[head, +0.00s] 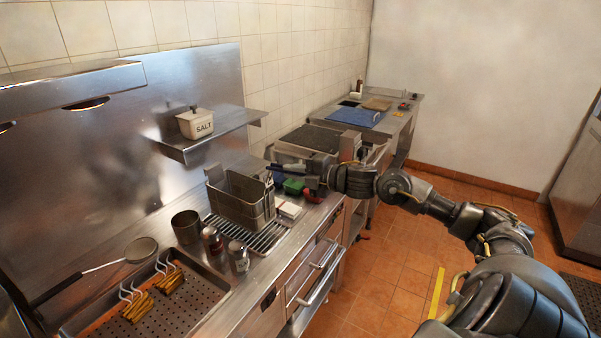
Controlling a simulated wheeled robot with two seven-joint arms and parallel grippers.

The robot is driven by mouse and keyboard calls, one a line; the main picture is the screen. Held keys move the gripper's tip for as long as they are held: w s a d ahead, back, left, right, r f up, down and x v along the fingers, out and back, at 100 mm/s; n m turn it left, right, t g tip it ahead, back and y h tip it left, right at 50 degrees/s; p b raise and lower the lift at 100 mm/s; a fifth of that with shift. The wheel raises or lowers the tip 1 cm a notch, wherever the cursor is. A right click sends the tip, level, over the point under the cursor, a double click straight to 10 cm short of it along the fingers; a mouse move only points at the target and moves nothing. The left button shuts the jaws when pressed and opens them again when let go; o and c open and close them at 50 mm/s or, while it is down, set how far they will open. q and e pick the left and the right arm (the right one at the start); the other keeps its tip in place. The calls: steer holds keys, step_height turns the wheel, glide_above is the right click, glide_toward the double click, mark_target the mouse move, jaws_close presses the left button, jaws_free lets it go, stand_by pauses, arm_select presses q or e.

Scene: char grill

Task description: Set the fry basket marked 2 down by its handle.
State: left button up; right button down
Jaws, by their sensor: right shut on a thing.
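A grey metal fry basket (236,202) is over the slatted drain rack (258,238) on the steel counter. I cannot tell whether its base touches the slats, and I cannot read a number on it. Its dark handle (284,168) points right, toward my right gripper (308,178). My right gripper is shut on the handle, and its fingers hide part of the grip. My left gripper is not in view.
A metal cup (186,227) and two shakers (212,240) (239,256) stand close in front of the rack. A salt box (195,124) sits on the shelf above. A green container (293,187) is beside the gripper.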

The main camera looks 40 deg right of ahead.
steer(key=shift+f+b, duration=1.8)
steer(key=shift+f, duration=0.45)
steer(key=c, duration=1.4)
jaws_free()
steer(key=shift+b+v, duration=0.95)
steer(key=shift+v, duration=4.45)
